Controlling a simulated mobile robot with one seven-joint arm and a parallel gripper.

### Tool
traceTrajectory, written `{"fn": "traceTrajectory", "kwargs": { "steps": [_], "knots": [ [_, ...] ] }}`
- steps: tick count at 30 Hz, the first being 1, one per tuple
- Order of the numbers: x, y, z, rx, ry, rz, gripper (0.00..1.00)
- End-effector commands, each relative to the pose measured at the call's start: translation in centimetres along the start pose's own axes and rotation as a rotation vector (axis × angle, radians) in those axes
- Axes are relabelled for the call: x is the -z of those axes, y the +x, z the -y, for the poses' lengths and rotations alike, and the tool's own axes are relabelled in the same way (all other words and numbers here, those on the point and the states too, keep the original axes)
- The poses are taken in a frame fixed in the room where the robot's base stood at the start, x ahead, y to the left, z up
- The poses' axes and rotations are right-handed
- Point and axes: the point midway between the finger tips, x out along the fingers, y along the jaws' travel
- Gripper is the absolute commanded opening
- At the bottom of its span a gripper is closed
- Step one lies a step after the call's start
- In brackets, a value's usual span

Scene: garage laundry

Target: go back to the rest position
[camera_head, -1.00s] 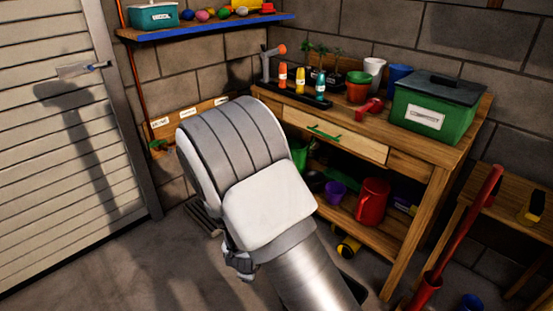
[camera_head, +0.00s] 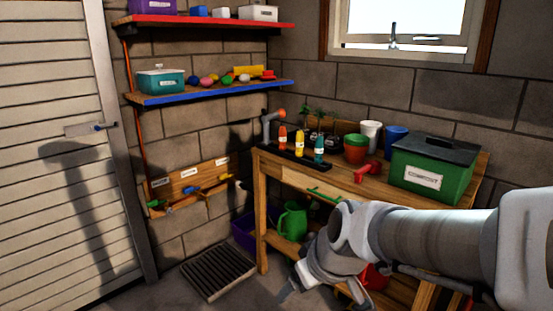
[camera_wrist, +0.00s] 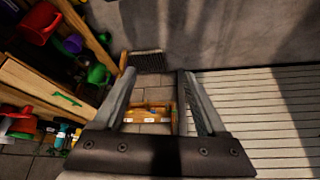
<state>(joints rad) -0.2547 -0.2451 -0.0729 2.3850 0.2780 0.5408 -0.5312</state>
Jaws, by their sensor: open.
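My arm reaches in from the right of the head view and passes in front of the workbench (camera_head: 263,215). My gripper (camera_wrist: 156,72) shows in the wrist view with its two fingers spread apart and nothing between them. In the head view the arm's end hangs low in front of the bench, and the fingers are hard to make out there. Beyond the fingers in the wrist view are the floor and the wooden wall rack (camera_wrist: 150,112).
The bench holds a green compost bin (camera_head: 430,178), pots and bottles. A green jug (camera_head: 291,220) stands on its lower shelf. A floor grate (camera_head: 217,270) lies left of the bench. A blue shelf (camera_head: 205,93) and a red shelf (camera_head: 200,20) hang above. Left stands a slatted door (camera_head: 55,180).

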Motion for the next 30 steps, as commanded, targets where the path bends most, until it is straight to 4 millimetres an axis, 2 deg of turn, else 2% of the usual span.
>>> {"fn": "traceTrajectory", "kwargs": {
  "steps": [1,6,12,17,18,23,30],
  "knots": [
    [-0.6,-1.6,-0.4,-0.017,0.038,-0.009,0.74],
    [-3.7,-6.0,-1.5,-0.079,0.176,-0.003,0.74],
    [-7.6,-9.9,-2.4,-0.175,0.335,0.003,0.74],
    [-10.6,-12.4,-2.9,-0.261,0.457,0.003,0.74],
    [-9.3,-13.9,-2.8,-0.251,0.449,0.008,0.74],
    [-7.6,-16.8,-2.8,-0.248,0.446,0.01,0.74],
    [-4.8,-21.9,-2.7,-0.247,0.444,0.009,0.74]
  ]
}}
